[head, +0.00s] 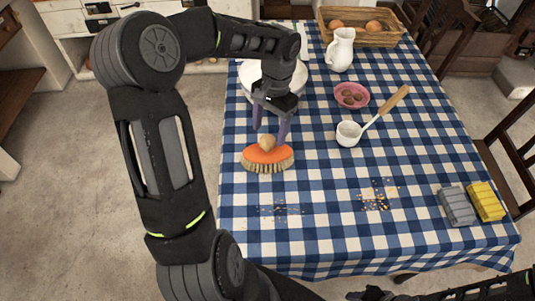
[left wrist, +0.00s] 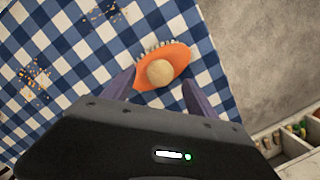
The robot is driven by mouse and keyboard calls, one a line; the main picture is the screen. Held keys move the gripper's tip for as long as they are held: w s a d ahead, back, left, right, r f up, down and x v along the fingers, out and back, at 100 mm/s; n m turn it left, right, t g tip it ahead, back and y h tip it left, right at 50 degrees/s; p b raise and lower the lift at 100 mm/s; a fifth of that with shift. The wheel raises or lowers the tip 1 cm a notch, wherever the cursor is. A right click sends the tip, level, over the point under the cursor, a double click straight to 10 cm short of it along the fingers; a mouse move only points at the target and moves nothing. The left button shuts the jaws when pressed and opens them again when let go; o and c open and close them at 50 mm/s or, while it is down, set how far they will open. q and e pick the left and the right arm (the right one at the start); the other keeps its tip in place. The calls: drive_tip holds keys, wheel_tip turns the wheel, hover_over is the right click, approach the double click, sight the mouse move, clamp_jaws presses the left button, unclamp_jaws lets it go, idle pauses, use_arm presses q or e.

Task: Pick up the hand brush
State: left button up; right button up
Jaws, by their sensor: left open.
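The hand brush (head: 267,157) lies on the checked tablecloth near the table's left edge, bristles toward the front. It has an orange body and a round wooden knob. My left gripper (head: 270,138) is open, its two purple fingers pointing down just behind the brush, near the knob. In the left wrist view the brush (left wrist: 163,66) shows just beyond the fingertips, with the knob between the lines of the two fingers (left wrist: 158,82). I cannot tell whether the fingers touch it. At the bottom right edge of the head view a dark part of my right arm shows; its jaws are not clear.
The blue-and-white checked table (head: 310,195) holds crumbs (head: 377,198) at the front, a grey sponge (head: 457,206) and a yellow sponge (head: 486,201). A white dipper (head: 349,133), pink bowl (head: 351,95), white jug (head: 341,49) and basket (head: 362,38) stand farther back. A chair (head: 510,150) is at right.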

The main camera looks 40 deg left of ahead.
sight(268, 139)
use_arm(q)
drive_tip(key=shift+f, duration=0.1)
drive_tip(key=f, duration=0.3)
drive_tip(key=f+p, duration=0.1)
drive_tip(key=f, duration=0.1)
drive_tip(key=shift+s, duration=0.35)
drive_tip(key=shift+c, duration=0.5)
clamp_jaws()
idle(0.3)
